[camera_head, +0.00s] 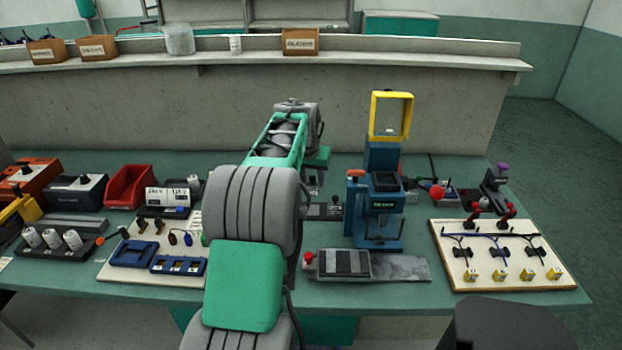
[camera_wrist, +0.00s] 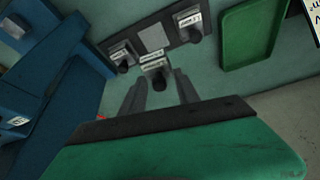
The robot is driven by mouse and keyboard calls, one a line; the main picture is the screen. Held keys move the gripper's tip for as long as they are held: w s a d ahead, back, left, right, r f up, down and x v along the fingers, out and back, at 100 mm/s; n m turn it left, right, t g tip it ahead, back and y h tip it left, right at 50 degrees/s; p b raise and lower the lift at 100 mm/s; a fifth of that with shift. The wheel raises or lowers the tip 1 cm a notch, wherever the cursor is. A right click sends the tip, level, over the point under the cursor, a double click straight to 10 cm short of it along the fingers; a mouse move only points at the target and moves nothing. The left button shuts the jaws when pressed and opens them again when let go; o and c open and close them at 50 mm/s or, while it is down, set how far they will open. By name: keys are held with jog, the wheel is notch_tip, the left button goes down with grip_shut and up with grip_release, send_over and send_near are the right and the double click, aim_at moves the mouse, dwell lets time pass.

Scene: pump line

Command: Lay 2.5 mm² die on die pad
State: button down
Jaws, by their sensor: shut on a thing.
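In the wrist view my gripper (camera_wrist: 160,82) is shut on a small grey die (camera_wrist: 154,64) with a white label and a dark knob. Its print is too small to read. The die is in front of a dark die rack (camera_wrist: 172,33), close to a bare pale grey square (camera_wrist: 152,38). Two similar labelled dies stand on the rack, one at the left (camera_wrist: 121,56) and one at the right (camera_wrist: 191,22). I cannot tell whether the held die touches the rack. In the head view my gripper (camera_head: 313,184) is small and partly hidden above the rack (camera_head: 325,211).
A blue press (camera_head: 382,200) with a yellow frame (camera_head: 391,115) stands right of my gripper. A green tray (camera_wrist: 248,34) lies beside the rack. A wiring board (camera_head: 505,255) is at the right. Fixtures and boxes fill the bench's left side.

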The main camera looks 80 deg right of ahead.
aim_at(311, 187)
jog(key=shift+f+b, duration=1.85)
jog(key=shift+f, duration=0.75)
jog(key=shift+n, duration=0.4)
jog(key=shift+a+f, duration=0.15)
jog(key=shift+f, duration=0.55)
jog(key=c, duration=0.8)
grip_release()
jog(key=shift+c, duration=0.2)
jog(key=shift+o, duration=0.9)
jog(key=shift+f, duration=0.1)
